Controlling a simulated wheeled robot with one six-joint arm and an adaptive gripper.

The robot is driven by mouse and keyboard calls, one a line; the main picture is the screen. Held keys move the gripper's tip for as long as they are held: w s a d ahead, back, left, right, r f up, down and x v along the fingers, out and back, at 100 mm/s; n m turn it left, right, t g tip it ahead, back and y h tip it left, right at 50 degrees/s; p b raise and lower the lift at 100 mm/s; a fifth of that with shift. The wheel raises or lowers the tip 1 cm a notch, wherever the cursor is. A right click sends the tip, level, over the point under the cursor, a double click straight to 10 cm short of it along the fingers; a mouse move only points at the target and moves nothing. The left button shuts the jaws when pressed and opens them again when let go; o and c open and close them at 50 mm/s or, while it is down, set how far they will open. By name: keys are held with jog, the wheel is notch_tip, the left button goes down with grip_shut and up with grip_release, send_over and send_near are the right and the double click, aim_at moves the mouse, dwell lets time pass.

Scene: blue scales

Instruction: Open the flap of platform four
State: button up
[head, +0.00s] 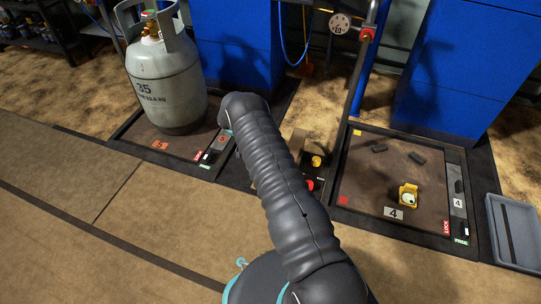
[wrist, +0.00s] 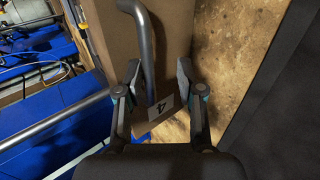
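Platform four (head: 372,170) is a dark-framed square at the right in the head view. It has a "4" plate (head: 393,213) at its front and a yellow piece with a round face (head: 408,196) on it. In the wrist view my gripper (wrist: 159,72) is open, its two fingers apart. A curved grey metal bar (wrist: 146,50) shows between the fingers, nearer the left one; I cannot tell whether they touch. Behind it is a brown panel (wrist: 98,28) and a "4" label (wrist: 165,108). I cannot tell which part is the flap. The head view does not show my gripper.
A grey gas cylinder (head: 165,85) stands on another platform at the left. Red and yellow buttons (head: 313,172) sit between the platforms. A LOCK/FREE switch (head: 461,228) is at platform four's right. A grey tray (head: 513,235) lies beyond. Blue cabinets (head: 465,65) stand behind.

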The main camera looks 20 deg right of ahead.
jog(key=v, duration=1.1)
jog(key=shift+w+a+r, duration=0.25)
